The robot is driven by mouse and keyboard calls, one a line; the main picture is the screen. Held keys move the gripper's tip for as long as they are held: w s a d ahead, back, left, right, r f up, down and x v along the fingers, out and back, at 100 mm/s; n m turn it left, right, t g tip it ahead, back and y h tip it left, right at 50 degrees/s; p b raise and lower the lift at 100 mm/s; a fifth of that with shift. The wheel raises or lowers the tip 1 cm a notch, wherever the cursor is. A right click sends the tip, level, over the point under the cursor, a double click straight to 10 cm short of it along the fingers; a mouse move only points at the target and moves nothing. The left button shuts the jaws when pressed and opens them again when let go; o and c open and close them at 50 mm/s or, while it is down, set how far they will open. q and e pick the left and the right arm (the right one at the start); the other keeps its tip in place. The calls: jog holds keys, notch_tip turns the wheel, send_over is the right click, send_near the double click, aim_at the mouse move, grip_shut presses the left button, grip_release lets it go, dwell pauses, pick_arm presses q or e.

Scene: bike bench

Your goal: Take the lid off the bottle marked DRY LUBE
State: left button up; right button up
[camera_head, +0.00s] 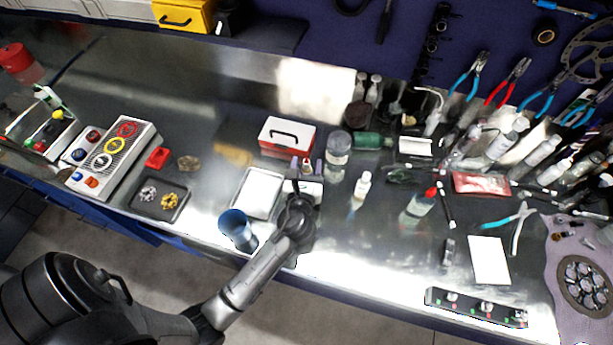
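No label is readable at this size, so I cannot tell which bottle is marked DRY LUBE. A small bottle with a white cap (361,187) stands upright on the metal bench, right of my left gripper. A clear bottle with a red cap (422,203) stands farther right. My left gripper (306,167) is over the bench between the white tray and a lidded jar (338,148), apart from both bottles. Its fingers are small and partly hidden by its own body, so whether they are open or shut is unclear. My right gripper is out of view.
A red and white box (287,136) stands just behind my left gripper. A white tray (259,193) and a blue cup (236,226) are to its left. Several bottles (502,144) crowd the back right. A white card (489,260) lies at front right.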

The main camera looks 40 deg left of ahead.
pick_arm(q)
grip_shut()
jog(key=shift+r, duration=0.1)
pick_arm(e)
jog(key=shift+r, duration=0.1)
